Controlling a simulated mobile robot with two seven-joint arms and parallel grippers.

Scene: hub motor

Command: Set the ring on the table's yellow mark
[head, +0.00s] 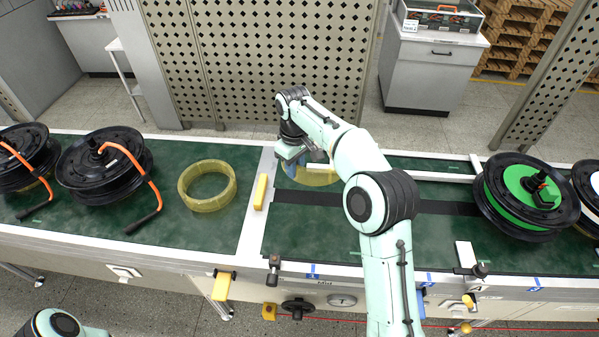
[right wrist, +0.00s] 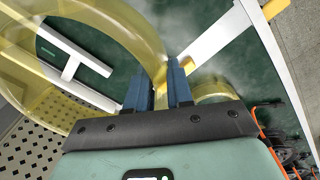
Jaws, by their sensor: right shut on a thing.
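A translucent yellow ring (head: 320,179) is in my right gripper (head: 291,166) in the head view, partly hidden behind my right arm. In the right wrist view the ring (right wrist: 151,35) is large at the upper left, its wall between the blue fingers of my right gripper (right wrist: 160,88). A second yellow ring (head: 184,189) lies flat on the green left table section; it also shows in the right wrist view (right wrist: 213,90). I cannot make out a flat yellow mark on the table. My left gripper is out of the head view.
A yellow block (head: 260,191) sits on the white divider between the green sections. Black hub motors (head: 92,178) with orange cables stand at the left. A green-faced motor (head: 522,192) stands at the right. A perforated fence (head: 250,60) runs behind the table.

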